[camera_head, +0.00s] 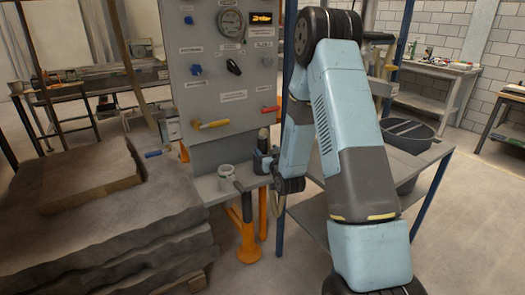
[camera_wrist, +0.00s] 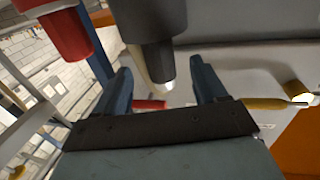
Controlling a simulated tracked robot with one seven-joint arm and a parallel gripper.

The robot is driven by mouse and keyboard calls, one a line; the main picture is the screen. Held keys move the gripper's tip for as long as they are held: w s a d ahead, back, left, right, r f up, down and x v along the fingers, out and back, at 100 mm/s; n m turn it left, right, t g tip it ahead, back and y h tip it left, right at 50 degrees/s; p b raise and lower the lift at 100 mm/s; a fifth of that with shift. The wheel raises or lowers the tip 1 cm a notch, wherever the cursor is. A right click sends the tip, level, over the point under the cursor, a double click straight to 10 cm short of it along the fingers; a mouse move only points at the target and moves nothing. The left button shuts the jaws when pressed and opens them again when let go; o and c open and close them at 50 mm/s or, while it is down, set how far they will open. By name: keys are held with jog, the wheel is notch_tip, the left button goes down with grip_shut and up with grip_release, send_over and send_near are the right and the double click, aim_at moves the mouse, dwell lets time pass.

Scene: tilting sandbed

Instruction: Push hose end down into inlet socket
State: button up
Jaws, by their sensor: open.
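My gripper (camera_head: 262,160) is at the work panel's ledge, beside a dark upright cylinder with an olive top (camera_head: 263,137). In the wrist view my gripper (camera_wrist: 163,85) is open, its two dark fingers apart. A dark grey cylinder (camera_wrist: 152,22), possibly the hose end, lies beyond the fingers and narrows to a pale tip between them. I cannot tell whether it touches either finger. A pale hose-like curve (camera_head: 278,212) hangs below my wrist. A grey cup-shaped fitting (camera_head: 226,176), possibly the inlet socket, stands on the ledge to the left. Its inside is not clear.
The grey panel (camera_head: 205,75) carries a gauge (camera_head: 231,22), knobs, a yellow handle (camera_head: 211,125) and a red handle (camera_head: 270,109). An orange post (camera_head: 247,240) stands below. Stacked slabs (camera_head: 95,210) fill the left. A dark tub (camera_head: 407,136) stands right.

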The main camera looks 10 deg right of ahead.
aim_at(264, 148)
jog(key=shift+w+a+f, duration=0.1)
jog(key=shift+w+a, duration=0.05)
jog(key=shift+w, duration=1.3)
jog(key=shift+w+a+f, duration=0.1)
jog(key=shift+w, duration=1.35)
jog(key=shift+c, duration=0.5)
jog(key=c, duration=1.2)
